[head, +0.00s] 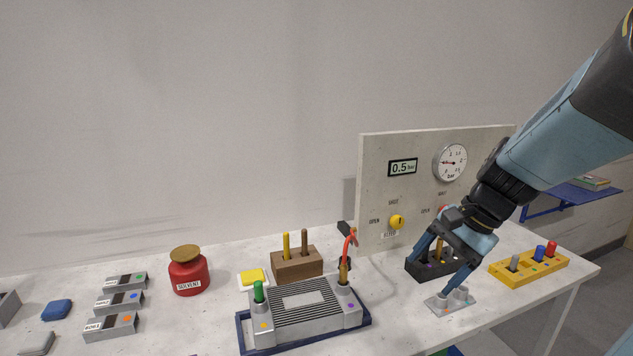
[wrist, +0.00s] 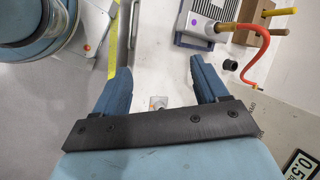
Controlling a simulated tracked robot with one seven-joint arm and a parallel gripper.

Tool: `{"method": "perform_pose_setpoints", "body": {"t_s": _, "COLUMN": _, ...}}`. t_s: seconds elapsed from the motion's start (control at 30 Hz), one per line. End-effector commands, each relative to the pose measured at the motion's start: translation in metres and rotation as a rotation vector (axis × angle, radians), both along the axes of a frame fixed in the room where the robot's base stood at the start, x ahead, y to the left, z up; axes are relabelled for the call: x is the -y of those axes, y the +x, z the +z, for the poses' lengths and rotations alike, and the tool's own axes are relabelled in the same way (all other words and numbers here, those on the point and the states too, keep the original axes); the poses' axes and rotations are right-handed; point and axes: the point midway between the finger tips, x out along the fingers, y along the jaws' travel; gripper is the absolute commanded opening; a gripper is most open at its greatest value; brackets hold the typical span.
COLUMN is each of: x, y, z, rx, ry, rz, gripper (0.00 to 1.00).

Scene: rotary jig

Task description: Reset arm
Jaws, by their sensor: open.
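My gripper (head: 430,276) is at the right of the head view, pointing down and left over the bench. Its two blue fingers are apart and nothing shows between them. In the head view they overlap a black block (head: 431,268) with pegs and a small grey plate with two cups (head: 437,305); I cannot tell whether they touch either. In the wrist view the open gripper (wrist: 160,70) has pale bench surface between its fingers. A grey jig (head: 300,305) in a blue tray holds a green-capped peg (head: 258,292) and a red-hosed brass fitting (head: 344,272).
A gauge panel (head: 376,160) stands upright behind my gripper, with a yellow knob (head: 397,222). A yellow block (head: 530,270) with coloured pegs is to the right. A wooden block (head: 297,264), a red solvent jar (head: 189,275) and small grey boxes (head: 110,325) are to the left.

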Motion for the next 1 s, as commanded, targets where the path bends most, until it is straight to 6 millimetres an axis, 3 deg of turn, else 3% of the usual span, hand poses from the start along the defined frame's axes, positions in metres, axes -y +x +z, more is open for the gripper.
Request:
{"method": "perform_pose_setpoints", "body": {"t_s": 0.5, "x": 0.013, "y": -0.053, "z": 0.068, "rx": 0.433, "ry": -0.536, "rz": 0.579, "gripper": 0.73}}
{"method": "perform_pose_setpoints", "body": {"t_s": 0.7, "x": 0.021, "y": -0.06, "z": 0.082, "rx": 0.512, "ry": -0.63, "rz": 0.669, "gripper": 0.73}}
{"method": "perform_pose_setpoints", "body": {"t_s": 1.0, "x": 0.022, "y": -0.061, "z": 0.083, "rx": 0.521, "ry": -0.643, "rz": 0.682, "gripper": 0.73}}
